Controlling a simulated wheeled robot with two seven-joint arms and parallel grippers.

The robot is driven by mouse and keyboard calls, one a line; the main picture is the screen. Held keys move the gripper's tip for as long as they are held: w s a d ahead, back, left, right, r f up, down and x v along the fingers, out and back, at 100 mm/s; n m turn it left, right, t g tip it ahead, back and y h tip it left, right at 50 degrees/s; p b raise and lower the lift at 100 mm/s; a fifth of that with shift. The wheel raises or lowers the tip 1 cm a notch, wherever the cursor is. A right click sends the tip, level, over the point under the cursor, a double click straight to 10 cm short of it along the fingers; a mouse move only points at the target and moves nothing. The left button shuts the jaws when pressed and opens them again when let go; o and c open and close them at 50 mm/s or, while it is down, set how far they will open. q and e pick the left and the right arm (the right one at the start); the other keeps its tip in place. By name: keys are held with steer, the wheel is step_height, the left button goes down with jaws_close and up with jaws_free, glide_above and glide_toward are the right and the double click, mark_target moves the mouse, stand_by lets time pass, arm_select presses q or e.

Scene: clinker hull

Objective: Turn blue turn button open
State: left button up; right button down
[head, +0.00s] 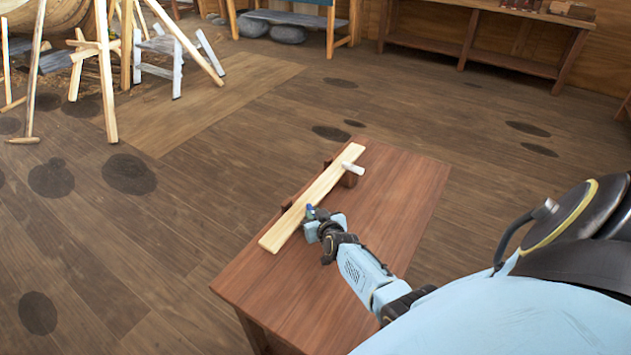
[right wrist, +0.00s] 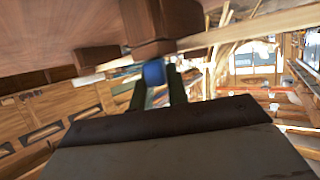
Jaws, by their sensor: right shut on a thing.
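The blue turn button (head: 310,209) is at the near part of a pale wooden plank (head: 291,219) on the brown table. In the right wrist view the blue button (right wrist: 154,73) sits between the two fingers of my right gripper (right wrist: 157,92), against a dark wooden block (right wrist: 152,49). My right gripper (head: 318,219) is shut on the blue button, and it covers much of it in the head view. Which way the button is turned cannot be told. A white turn button (head: 352,168) is at the plank's far end. My left gripper is not in view.
The plank rests along the left side of the brown table (head: 405,190), on dark wooden blocks (head: 349,180). The table's right side is clear. Wooden trestles (head: 104,70) and a barrel (head: 25,48) stand at the far left. A bench (head: 480,35) is along the back wall.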

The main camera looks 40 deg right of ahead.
steer(key=shift+w+a+r+m+g+h+p, duration=0.1)
steer(key=shift+a+m+g+h+p, duration=0.1)
steer(key=shift+m+g+h+p, duration=0.3)
steer(key=shift+w+a+m+g+h+p, duration=0.1)
steer(key=shift+a+m+h+p, duration=0.15)
steer(key=shift+m+h, duration=0.45)
steer(key=shift+w+m+g+h, duration=0.1)
steer(key=shift+m+g+h, duration=0.6)
steer(key=shift+m+h, duration=0.35)
steer(key=m+g+h+b, duration=0.2)
steer(key=m, duration=0.1)
steer(key=shift+w+f+g+b, duration=0.15)
steer(key=shift+f+g+b, duration=0.15)
steer(key=shift+b, duration=0.1)
steer(key=shift+r+m+g+h+b, duration=0.25)
steer(key=shift+m+g+h+b, duration=0.5)
steer(key=shift+m+g+b, duration=0.25)
steer(key=c, duration=1.4)
jaws_free()
steer(key=shift+o, duration=0.2)
